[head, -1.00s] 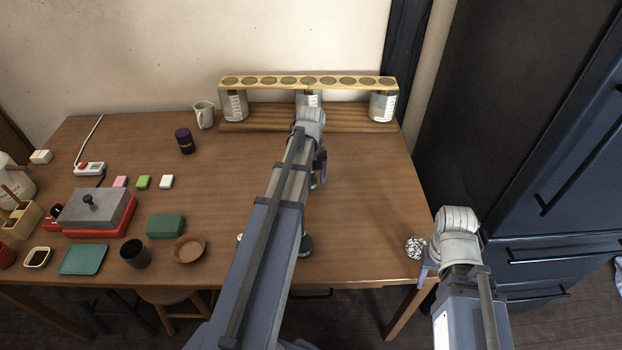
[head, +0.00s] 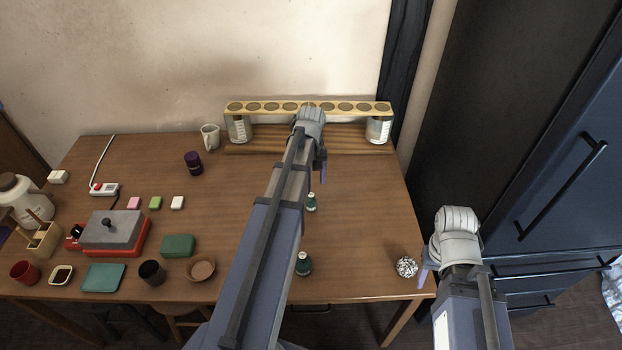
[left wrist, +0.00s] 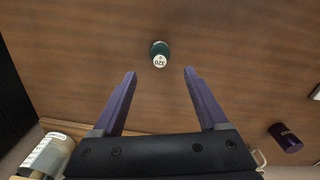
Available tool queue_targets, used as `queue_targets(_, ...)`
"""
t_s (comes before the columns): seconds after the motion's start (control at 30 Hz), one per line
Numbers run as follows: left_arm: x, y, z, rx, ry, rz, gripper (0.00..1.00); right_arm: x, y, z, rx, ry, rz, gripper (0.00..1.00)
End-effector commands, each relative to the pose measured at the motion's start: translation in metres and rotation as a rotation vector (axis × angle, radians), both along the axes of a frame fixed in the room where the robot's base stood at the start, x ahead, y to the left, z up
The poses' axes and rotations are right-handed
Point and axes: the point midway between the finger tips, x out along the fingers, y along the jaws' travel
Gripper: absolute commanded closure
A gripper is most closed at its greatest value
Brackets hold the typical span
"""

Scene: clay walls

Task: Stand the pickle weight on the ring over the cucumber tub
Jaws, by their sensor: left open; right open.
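The long pale board with a row of round openings (head: 264,107) stands at the back of the table over labelled clear tubs (head: 239,130). Two dark green, pale-capped pieces (head: 304,265) (head: 311,202) stand on the table; which is the pickle weight is not clear. The farther one shows "320" on top in the left wrist view (left wrist: 160,55). My left gripper (head: 321,165) is open and empty, with that piece beyond its fingertips. My right gripper (head: 425,278) is open at the table's right edge. My left arm hides the board's middle underside.
A crinkled silver ball (head: 406,267) lies beside my right gripper. A dark purple cylinder (head: 193,163) and a white mug (head: 210,137) stand left of my left arm. A red-based grey box (head: 113,232) and small dishes crowd the left side. The right-middle table is clear.

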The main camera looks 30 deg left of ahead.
Motion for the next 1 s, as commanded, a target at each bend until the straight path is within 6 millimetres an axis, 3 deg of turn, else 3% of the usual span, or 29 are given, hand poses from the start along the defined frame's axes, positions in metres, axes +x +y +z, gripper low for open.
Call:
queue_targets(0.1,0.000,0.000,0.014,0.000,0.000,0.000,0.24,0.000,0.000,0.014,0.000,0.000,0.000,0.50)
queue_targets(0.43,0.000,-0.001,0.013,0.000,0.000,-0.002,0.24,0.000,0.000,0.013,0.000,0.000,0.000,0.50)
queue_targets(0.53,-0.004,-0.018,0.013,0.002,0.004,-0.049,0.24,0.000,0.000,0.013,0.000,0.000,0.000,0.50)
queue_targets(0.67,-0.019,-0.081,0.013,0.013,0.017,-0.236,0.24,0.000,0.000,0.013,0.000,0.000,0.000,0.50)
queue_targets(0.8,-0.052,-0.166,0.014,0.034,0.038,-0.530,0.24,0.000,0.000,0.013,0.000,0.000,0.000,0.50)
queue_targets(0.9,-0.080,-0.214,0.014,0.049,0.053,-0.727,0.24,0.000,0.000,0.013,0.000,0.000,0.000,0.50)
queue_targets(1.0,-0.106,-0.249,0.014,0.062,0.065,-0.894,0.24,0.000,0.000,0.013,0.000,0.000,0.000,0.50)
